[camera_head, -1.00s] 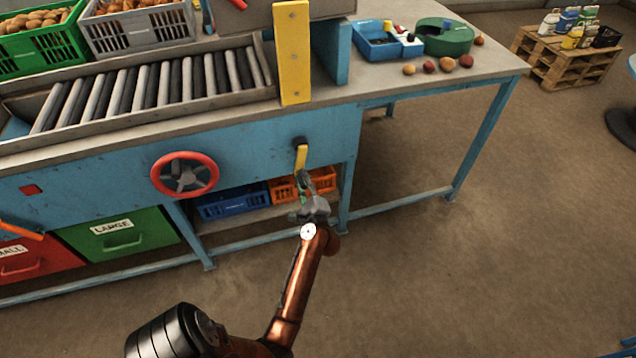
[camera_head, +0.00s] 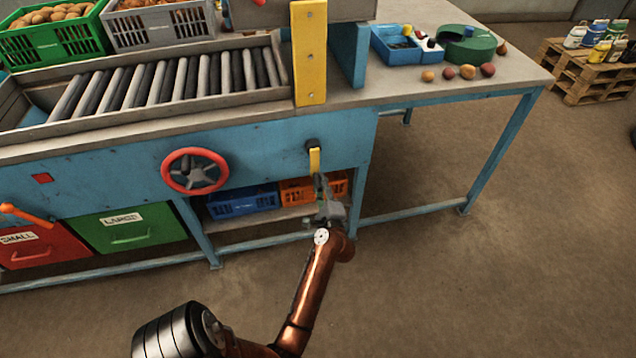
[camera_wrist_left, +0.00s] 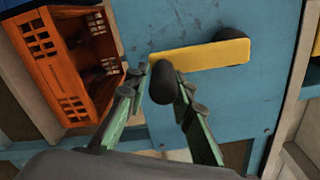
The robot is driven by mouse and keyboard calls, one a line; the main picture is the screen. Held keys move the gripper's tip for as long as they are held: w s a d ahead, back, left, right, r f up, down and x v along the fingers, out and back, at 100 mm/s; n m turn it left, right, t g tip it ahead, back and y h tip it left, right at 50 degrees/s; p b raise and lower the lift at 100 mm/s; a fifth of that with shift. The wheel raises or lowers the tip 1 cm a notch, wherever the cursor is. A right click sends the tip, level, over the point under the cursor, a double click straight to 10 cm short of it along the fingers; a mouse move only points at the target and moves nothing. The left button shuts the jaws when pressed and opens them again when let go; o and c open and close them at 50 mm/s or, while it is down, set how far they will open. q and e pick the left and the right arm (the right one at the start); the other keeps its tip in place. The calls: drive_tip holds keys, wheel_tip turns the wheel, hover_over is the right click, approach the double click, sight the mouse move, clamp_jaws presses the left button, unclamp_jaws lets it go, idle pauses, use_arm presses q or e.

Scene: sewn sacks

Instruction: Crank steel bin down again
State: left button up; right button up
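The crank is a yellow arm (camera_head: 315,161) on the blue front of the bench, hanging down from its black hub. In the left wrist view its black knob (camera_wrist_left: 163,84) stands between the fingertips, at the end of the yellow arm (camera_wrist_left: 205,60). My left gripper (camera_head: 321,184) has its green fingers (camera_wrist_left: 163,80) close on both sides of the knob and looks shut on it. A grey steel body (camera_head: 350,9), perhaps the bin, is cut off at the top behind a yellow upright. My right gripper is out of view.
A red handwheel (camera_head: 195,171) is left of the crank. Blue (camera_head: 243,202) and orange (camera_head: 300,191) crates sit on the low shelf behind my gripper. Green (camera_head: 128,227) and red (camera_head: 40,247) drawers are further left.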

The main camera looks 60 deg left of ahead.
sight(316, 154)
use_arm(q)
drive_tip(key=o, duration=0.3)
drive_tip(key=shift+s+a+r, duration=0.15)
drive_tip(key=shift+a, duration=0.05)
drive_tip(key=shift+o, duration=0.2)
drive_tip(key=shift+r, duration=0.2)
wheel_tip(316, 154, up, 10)
drive_tip(key=shift+d+r, duration=0.1)
drive_tip(key=shift+d, duration=0.05)
drive_tip(key=shift+a+f, duration=0.2)
drive_tip(key=shift+d, duration=0.1)
drive_tip(key=shift+f, duration=0.1)
